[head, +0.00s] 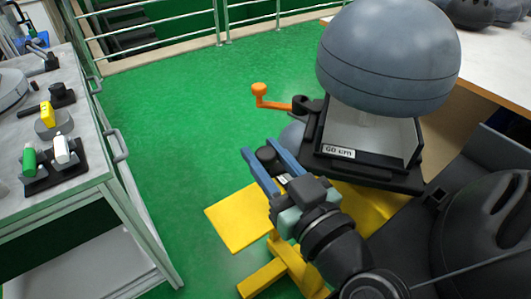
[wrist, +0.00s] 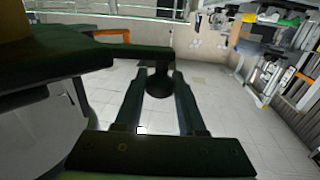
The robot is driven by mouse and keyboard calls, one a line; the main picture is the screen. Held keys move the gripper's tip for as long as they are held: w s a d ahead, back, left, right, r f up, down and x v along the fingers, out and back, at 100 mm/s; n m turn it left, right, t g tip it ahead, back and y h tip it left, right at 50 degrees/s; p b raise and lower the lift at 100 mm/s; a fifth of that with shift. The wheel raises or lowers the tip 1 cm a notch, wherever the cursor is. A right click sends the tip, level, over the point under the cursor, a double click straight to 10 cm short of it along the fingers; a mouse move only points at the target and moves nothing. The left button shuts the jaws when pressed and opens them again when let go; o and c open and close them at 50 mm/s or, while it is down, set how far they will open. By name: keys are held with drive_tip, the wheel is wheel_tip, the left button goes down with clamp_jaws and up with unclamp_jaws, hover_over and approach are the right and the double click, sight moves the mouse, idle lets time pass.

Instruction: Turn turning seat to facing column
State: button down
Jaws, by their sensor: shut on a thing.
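A black seat (head: 367,173) with a small white label carries a clear-sided section under a large grey dome (head: 388,55). I take this to be the turning seat. An orange crank handle (head: 262,92) sticks out from its left side. The knob also shows between the fingertips in the wrist view (wrist: 160,86). I cannot tell which thing is the column.
A yellow stand (head: 233,221) is below the gripper. A grey bench (head: 74,158) with small tools is at left, a white table (head: 496,62) at upper right. Black equipment (head: 487,228) crowds the lower right. Green floor (head: 185,110) is open between bench and stand.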

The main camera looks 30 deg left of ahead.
drive_tip(key=c, duration=0.5)
unclamp_jaws()
drive_tip(key=p+v, duration=0.1)
drive_tip(key=v, duration=1.2)
drive_tip(key=shift+c, duration=0.4)
